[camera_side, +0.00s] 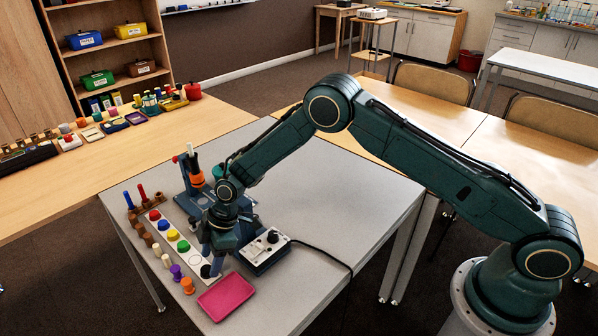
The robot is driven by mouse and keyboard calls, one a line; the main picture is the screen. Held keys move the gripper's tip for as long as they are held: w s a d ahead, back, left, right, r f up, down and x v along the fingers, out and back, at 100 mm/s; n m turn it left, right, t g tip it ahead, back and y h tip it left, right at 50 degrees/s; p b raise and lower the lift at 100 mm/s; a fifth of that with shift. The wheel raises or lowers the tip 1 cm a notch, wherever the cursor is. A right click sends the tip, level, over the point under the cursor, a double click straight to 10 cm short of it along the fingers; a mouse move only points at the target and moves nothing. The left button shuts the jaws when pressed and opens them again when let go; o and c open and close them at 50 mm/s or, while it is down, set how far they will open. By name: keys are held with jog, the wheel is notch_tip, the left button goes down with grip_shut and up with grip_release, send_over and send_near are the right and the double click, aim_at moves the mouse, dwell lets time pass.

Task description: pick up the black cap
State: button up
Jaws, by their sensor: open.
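My gripper (210,264) points down at the near end of the strip, right at or just above the black cap. Its jaws are open, but the fingers are small and dark here, so I cannot tell whether they stand around the cap or touch it.
A pink tray (226,297) lies just in front. A control box (264,250) with a knob and cable is close on the right. Wooden and coloured pegs, including an orange one (187,286), line the left. A blue device (193,190) stands behind. The table's right side (340,205) is clear.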

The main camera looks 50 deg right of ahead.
jog(key=shift+x, duration=0.95)
jog(key=c, duration=1.1)
